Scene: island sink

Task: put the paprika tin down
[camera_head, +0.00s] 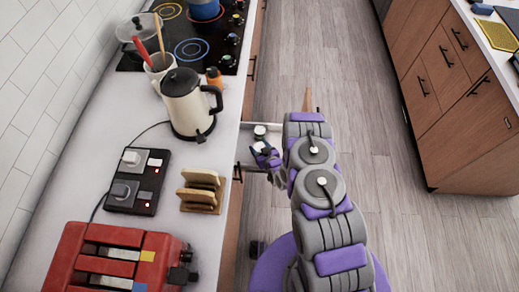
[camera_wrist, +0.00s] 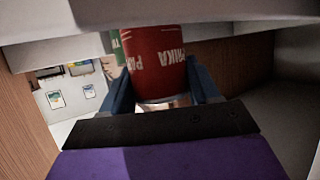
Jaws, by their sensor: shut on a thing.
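The paprika tin (camera_wrist: 152,62) is red with pale lettering and sits between the two blue fingers of my gripper (camera_wrist: 160,84) in the wrist view. My gripper is shut on it. The tin's upper part in that picture is cut off by a pale edge, and I cannot tell whether its base touches a surface. In the head view my gripper (camera_head: 266,156) is low beside the counter, at an open drawer (camera_head: 272,131). The tin cannot be made out clearly there.
The counter (camera_head: 90,193) at left holds a kettle (camera_head: 187,105), a toast rack (camera_head: 201,191), a red toaster (camera_head: 110,262) and a black switch box (camera_head: 137,182). Wooden panels (camera_wrist: 25,118) flank my gripper in the wrist view. Open floor (camera_head: 345,90) lies at right.

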